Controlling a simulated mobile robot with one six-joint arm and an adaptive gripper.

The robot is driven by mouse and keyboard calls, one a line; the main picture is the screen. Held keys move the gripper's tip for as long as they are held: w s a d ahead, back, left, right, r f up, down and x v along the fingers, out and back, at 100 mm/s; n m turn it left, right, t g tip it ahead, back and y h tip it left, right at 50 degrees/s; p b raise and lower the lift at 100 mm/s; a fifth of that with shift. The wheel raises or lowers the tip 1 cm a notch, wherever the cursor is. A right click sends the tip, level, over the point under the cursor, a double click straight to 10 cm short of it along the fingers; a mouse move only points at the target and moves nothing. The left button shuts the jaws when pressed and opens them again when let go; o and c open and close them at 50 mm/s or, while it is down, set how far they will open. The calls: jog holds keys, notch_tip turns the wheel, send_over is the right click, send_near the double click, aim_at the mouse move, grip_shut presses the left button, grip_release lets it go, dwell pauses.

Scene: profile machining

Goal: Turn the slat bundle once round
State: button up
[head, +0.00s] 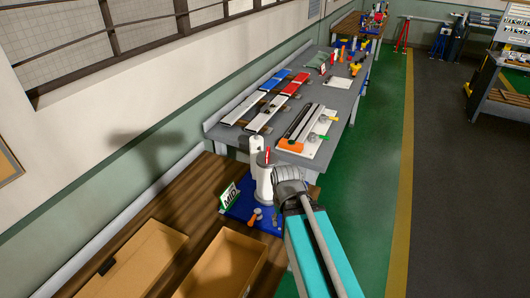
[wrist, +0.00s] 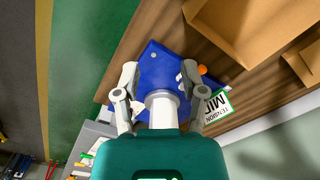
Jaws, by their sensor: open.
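In the wrist view a white cylinder (wrist: 162,98) shows between the two fingers of my gripper (wrist: 158,88), above the blue board (wrist: 155,65). My gripper is open; I cannot tell whether the fingers touch the cylinder. In the head view my arm hides part of the board.
A green-edged "MID TENSION" sign (head: 230,195) and a small orange-topped item (head: 254,215) are on the board. Cardboard boxes (head: 225,265) lie open on the wooden bench. The grey table (head: 340,105) beyond holds long slats with blue and red parts. Green floor (head: 365,190) is clear at right.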

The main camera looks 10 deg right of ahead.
jog(key=shift+w, duration=0.1)
notch_tip(320, 180, up, 18)
jog(key=r+m+p, duration=0.1)
jog(key=m+p, duration=0.2)
jog(key=p, duration=1.6)
send_over(268, 152)
jog(key=shift+w+f, duration=0.15)
jog(key=shift+f, duration=0.1)
jog(key=shift+f+b, duration=0.15)
jog(key=shift+b, duration=0.25)
notch_tip(268, 152, down, 14)
jog(key=b, duration=1.3)
jog(key=shift+r, duration=0.25)
grip_shut()
